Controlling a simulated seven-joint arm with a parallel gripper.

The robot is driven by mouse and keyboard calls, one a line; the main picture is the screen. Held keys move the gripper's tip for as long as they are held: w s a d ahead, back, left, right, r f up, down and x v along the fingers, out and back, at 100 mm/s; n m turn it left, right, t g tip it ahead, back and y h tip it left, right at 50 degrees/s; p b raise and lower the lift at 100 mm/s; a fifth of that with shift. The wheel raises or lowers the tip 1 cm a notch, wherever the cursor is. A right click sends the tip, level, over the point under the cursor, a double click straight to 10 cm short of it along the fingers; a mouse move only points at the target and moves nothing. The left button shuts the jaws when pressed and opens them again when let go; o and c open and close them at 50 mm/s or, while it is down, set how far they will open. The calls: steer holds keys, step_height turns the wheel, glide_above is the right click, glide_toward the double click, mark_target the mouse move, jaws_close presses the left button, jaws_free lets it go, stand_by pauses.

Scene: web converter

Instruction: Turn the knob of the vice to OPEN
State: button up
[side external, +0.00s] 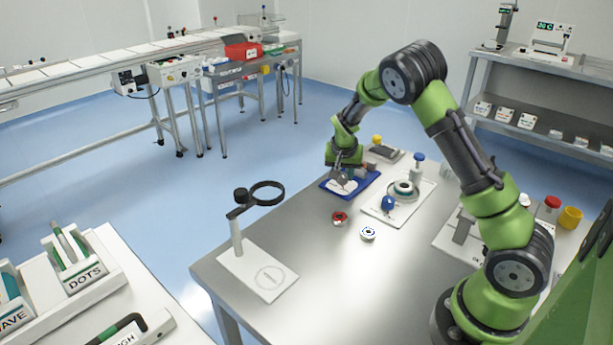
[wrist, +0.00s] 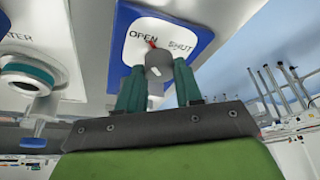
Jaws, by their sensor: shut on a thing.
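The vice knob (wrist: 157,66) is grey with a red pointer at its top. It stands on a white dial plate with a blue border (wrist: 123,20), marked OPEN on the left and SHUT on the right. The red pointer (wrist: 152,43) lies between the two words, close to the end of OPEN. My gripper (wrist: 159,76) has its two teal fingers on either side of the knob and is shut on it. In the side external view my gripper (side external: 343,172) is down over the blue-bordered plate (side external: 369,181); the knob is largely hidden there.
A white plate (side external: 417,211) with a ring-shaped fixture and blue knob is close to the right of the dial plate. A red-topped disc (side external: 339,218) and a white disc (side external: 368,234) lie in front. A magnifier stand (side external: 237,240) is at the table's left.

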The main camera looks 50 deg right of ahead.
steer(key=shift+s+n+t+y, duration=0.1)
steer(key=shift+n+t+y, duration=0.3)
steer(key=shift+n, duration=1)
steer(key=o, duration=1)
steer(key=shift+o, duration=0.2)
steer(key=shift+r, duration=0.1)
steer(key=v, duration=1.6)
steer(key=shift+a+r, duration=0.15)
steer(key=shift+r, duration=0.2)
steer(key=shift+s, duration=0.1)
